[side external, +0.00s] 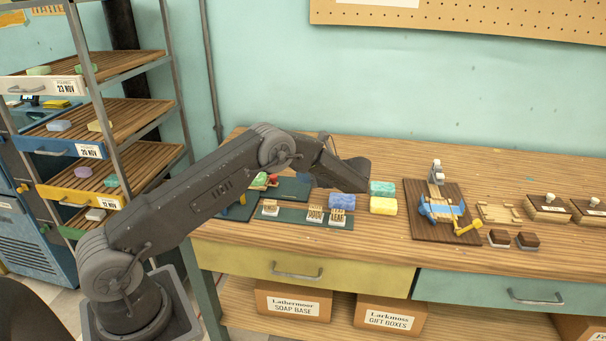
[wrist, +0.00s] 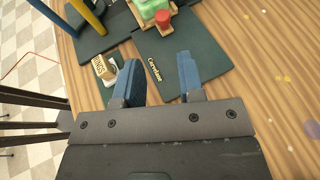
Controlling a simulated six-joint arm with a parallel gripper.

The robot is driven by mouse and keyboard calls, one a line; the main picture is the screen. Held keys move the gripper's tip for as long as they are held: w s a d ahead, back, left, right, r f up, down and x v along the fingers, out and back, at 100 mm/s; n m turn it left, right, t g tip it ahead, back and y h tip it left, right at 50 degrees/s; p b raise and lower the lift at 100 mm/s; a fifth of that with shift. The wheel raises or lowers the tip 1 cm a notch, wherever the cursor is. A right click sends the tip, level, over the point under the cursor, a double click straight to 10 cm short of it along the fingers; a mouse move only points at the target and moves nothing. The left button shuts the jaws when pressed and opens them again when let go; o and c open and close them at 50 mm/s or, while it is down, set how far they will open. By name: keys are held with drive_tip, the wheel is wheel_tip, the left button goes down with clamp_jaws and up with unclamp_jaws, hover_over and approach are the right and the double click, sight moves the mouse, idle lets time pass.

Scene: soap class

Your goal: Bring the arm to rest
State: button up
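My gripper (wrist: 160,72) shows its two blue fingers spread apart in the wrist view, with nothing between them. Under it lies a dark green mat (wrist: 197,63) with small gold lettering. In the side view my arm reaches from the lower left over the workbench (side external: 330,157). My dark gripper body (side external: 345,174) is above the bench, left of the soap bars, and its fingers are hard to make out there. A blue bar (side external: 342,201), a teal bar (side external: 382,187) and a yellow bar (side external: 383,206) lie close to it on the bench.
Labelled stamps (side external: 316,215) stand on the mats at the bench's front edge. A green and red item (wrist: 155,12) sits beyond the fingers. A blue-clamped device (side external: 440,208) stands on a brown board to the right. A shelf rack (side external: 120,120) stands left.

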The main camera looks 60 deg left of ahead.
drive_tip(key=w+d+r+m+t, duration=0.1)
drive_tip(key=w+r+m+t, duration=0.4)
drive_tip(key=r, duration=0.3)
drive_tip(key=w+d+r+m+t, duration=0.2)
drive_tip(key=w+r+m+t, duration=0.1)
drive_tip(key=r+m+t, duration=0.4)
drive_tip(key=s+d+r+m+t+h, duration=0.3)
drive_tip(key=d+r+m+t+h, duration=0.4)
drive_tip(key=d+r+m, duration=0.7)
drive_tip(key=s+d+r+m+g+h, duration=0.1)
drive_tip(key=s+d+m+h, duration=0.3)
drive_tip(key=s+m, duration=0.5)
drive_tip(key=s+d+r+m+g+h, duration=0.1)
drive_tip(key=s+d+m+h, duration=0.2)
drive_tip(key=s+d+m, duration=0.55)
drive_tip(key=s+a+f+m+g, duration=0.2)
drive_tip(key=s+f+m+g, duration=0.1)
drive_tip(key=s+f+m, duration=0.2)
drive_tip(key=s+a+f+m+g+y, duration=0.1)
drive_tip(key=s+a+f+m+g, duration=0.1)
drive_tip(key=s+f+m, duration=0.4)
drive_tip(key=s+m+g, duration=0.1)
drive_tip(key=s+m, duration=0.3)
drive_tip(key=s, duration=0.4)
drive_tip(key=shift+s+a, duration=0.25)
drive_tip(key=shift+s, duration=0.05)
